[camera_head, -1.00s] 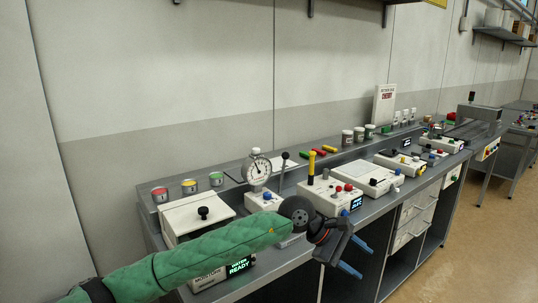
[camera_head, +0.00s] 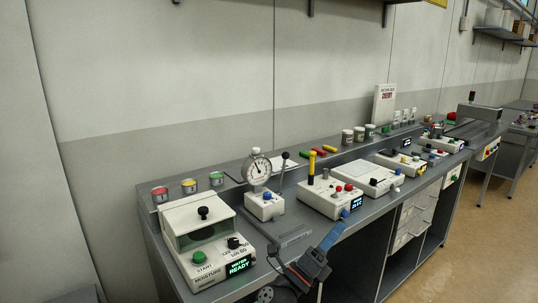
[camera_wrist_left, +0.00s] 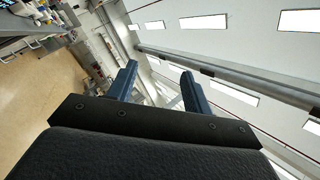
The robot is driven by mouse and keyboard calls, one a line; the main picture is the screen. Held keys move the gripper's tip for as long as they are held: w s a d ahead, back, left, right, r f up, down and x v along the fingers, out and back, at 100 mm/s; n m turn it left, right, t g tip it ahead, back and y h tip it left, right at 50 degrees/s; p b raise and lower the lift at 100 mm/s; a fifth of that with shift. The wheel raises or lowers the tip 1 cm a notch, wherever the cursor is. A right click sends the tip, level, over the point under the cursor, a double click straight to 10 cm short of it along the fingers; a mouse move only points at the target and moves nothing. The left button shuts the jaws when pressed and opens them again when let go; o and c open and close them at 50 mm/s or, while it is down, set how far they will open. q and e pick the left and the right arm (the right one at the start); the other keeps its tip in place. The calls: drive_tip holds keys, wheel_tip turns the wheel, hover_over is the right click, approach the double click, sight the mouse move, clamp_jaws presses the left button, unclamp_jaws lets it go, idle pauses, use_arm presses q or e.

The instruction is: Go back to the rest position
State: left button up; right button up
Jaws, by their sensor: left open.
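My left gripper (camera_head: 328,242) is in front of the bench's front edge in the head view, pointing up and to the right. In the left wrist view its two blue fingers (camera_wrist_left: 158,70) stand apart with nothing between them. The white moisture unit (camera_head: 208,250) stands at the bench's left end, with a green button and a lit READY display. Its box-shaped hood (camera_head: 197,213) has a black knob on top and a dark window in front. My left gripper is to the right of this unit, apart from it. My right gripper is not in view.
A dial gauge (camera_head: 257,168) on a white base stands right of the hood. A white unit with a yellow-topped post (camera_head: 312,168) and other instruments follow along the grey bench (camera_head: 372,210). Colored tins (camera_head: 189,186) line the back ledge. The floor (camera_head: 455,245) at right is clear.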

use_arm(q)
drive_tip(key=w+a+f+n+t+y, duration=0.2)
drive_tip(key=a+f+n+t+y, duration=0.3)
drive_tip(key=a+f+n+y, duration=1.05)
drive_tip(key=s+a+f+n+g+y, duration=0.35)
drive_tip(key=s+f+n+g, duration=0.2)
drive_tip(key=f+n, duration=0.45)
drive_tip(key=s+a+f+n+g, duration=0.2)
drive_tip(key=s+f, duration=0.3)
drive_tip(key=s, duration=0.4)
drive_tip(key=s+a+f+n+g, duration=0.3)
drive_tip(key=s+a+f+g, duration=0.1)
drive_tip(key=s, duration=0.6)
drive_tip(key=s+a+f+n+g, duration=0.2)
drive_tip(key=s+f+g, duration=0.3)
drive_tip(key=s+f, duration=0.3)
drive_tip(key=shift+s+a, duration=0.7)
drive_tip(key=shift+s, duration=0.2)
drive_tip(key=shift+f+n+g, duration=0.1)
drive_tip(key=shift+n+g, duration=0.15)
